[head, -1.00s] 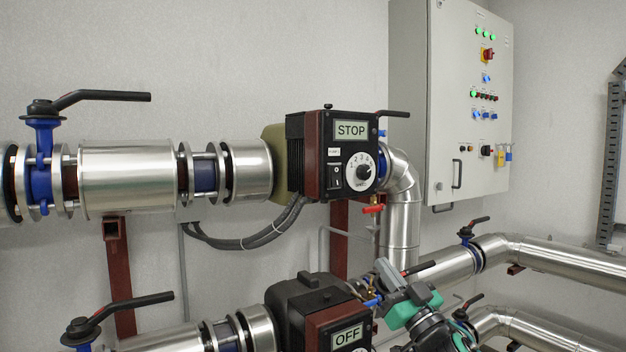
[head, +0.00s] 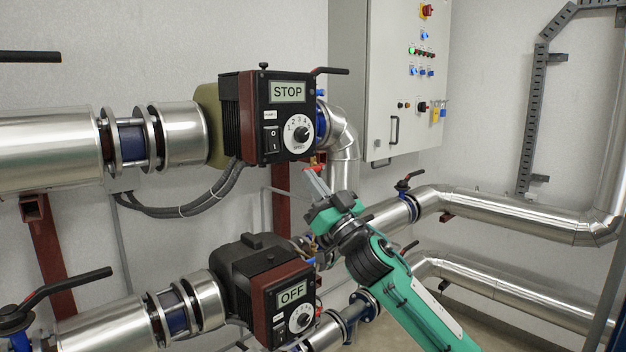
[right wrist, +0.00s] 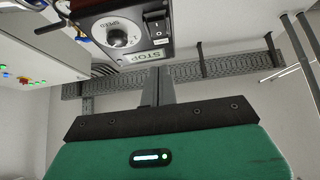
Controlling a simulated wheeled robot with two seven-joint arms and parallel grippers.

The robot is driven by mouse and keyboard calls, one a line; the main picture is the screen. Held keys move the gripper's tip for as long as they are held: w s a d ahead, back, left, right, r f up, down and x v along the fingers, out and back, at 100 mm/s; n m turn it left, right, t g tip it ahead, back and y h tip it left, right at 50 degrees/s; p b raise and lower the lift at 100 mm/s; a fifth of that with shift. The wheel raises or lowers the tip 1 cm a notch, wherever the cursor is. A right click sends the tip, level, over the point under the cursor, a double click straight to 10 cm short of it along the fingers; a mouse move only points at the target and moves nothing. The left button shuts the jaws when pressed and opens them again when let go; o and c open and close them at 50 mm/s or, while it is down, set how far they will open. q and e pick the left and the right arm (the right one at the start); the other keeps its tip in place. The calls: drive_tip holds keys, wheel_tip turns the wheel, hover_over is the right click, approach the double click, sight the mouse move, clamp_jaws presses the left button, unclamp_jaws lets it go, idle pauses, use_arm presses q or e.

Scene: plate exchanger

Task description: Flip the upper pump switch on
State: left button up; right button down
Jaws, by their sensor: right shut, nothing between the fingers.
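The upper pump (head: 244,118) has a black and maroon control box with a display reading STOP (head: 288,91). Its black rocker switch (head: 272,139), marked I and 0, sits at the lower left of the face, left of the white speed dial (head: 298,133). My right gripper (head: 314,182) is below and to the right of that box, fingers pointing up, shut and empty, apart from the switch. In the right wrist view the closed fingers (right wrist: 158,88) point toward the box, which appears upside down with the switch (right wrist: 156,22) in sight. My left gripper is out of view.
The lower pump (head: 262,280), its display reading OFF, stands below. A red-handled small valve (head: 313,168) and a steel pipe elbow (head: 342,135) are close to my right fingers. A control cabinet (head: 385,75) hangs behind on the right.

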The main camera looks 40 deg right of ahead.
sight(275, 144)
drive_tip(key=w+r+p, duration=0.1)
drive_tip(key=w, duration=0.2)
drive_tip(key=w+r+p, duration=0.1)
drive_tip(key=w+p, duration=0.1)
drive_tip(key=w, duration=0.1)
drive_tip(key=w+r+p, duration=0.1)
drive_tip(key=w+r, duration=0.1)
drive_tip(key=w, duration=0.1)
drive_tip(key=shift+w+a, duration=0.25)
drive_tip(key=shift+a, duration=0.15)
drive_tip(key=shift+f, duration=0.1)
